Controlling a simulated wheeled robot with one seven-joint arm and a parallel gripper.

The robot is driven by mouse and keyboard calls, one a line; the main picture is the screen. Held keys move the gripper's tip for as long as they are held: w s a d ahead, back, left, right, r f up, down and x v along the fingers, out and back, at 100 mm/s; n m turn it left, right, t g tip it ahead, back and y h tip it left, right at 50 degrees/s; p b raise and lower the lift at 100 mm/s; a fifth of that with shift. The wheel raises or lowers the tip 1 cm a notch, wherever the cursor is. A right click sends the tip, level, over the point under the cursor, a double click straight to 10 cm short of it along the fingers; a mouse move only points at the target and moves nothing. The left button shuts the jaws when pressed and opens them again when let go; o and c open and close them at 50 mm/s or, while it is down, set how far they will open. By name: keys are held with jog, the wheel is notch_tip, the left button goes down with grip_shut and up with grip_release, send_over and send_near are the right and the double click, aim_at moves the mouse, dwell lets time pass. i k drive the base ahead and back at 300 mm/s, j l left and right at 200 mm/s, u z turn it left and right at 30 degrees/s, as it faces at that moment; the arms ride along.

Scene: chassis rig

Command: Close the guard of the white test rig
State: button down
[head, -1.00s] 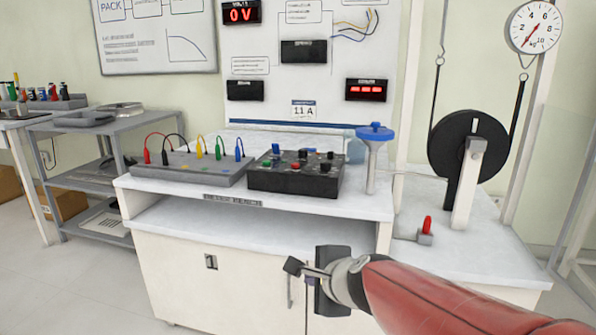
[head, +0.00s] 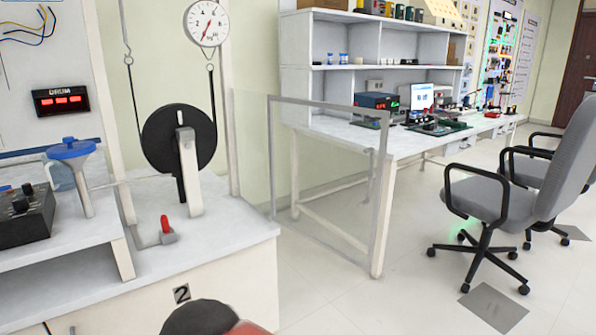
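The white test rig (head: 232,258) stands at the left of the head view, with a black drum wheel (head: 160,150) on a white upright and a dial gauge (head: 207,23) above it. The guard (head: 381,185) is a thin grey frame with a see-through panel. It stands open, swung out to the right of the rig, over the floor and in front of the long bench. A red-handled lever (head: 166,226) is on the rig's top near the drum. Only a dark and red part of my arm shows at the bottom edge; my gripper is out of view.
A long white bench (head: 335,128) with shelves and instruments runs behind the guard. A grey office chair (head: 500,195) stands at the right. The floor (head: 340,305) in front of the guard is clear. A blue-topped post (head: 70,150) stands on the rig's left part.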

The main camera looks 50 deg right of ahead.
aim_at(385, 114)
jog(key=k+l, duration=0.1)
jog(key=l, duration=0.3)
jog(key=l+u, duration=0.1)
jog(key=l, duration=0.3)
jog(key=k+l+u, duration=0.1)
jog(key=l, duration=0.3)
jog(key=k+l, duration=0.15)
jog(key=l, duration=0.25)
jog(key=k+l+u, duration=0.1)
jog(key=l, duration=0.3)
jog(key=k+l, duration=0.15)
jog(key=l, duration=0.25)
jog(key=i+u, duration=0.05)
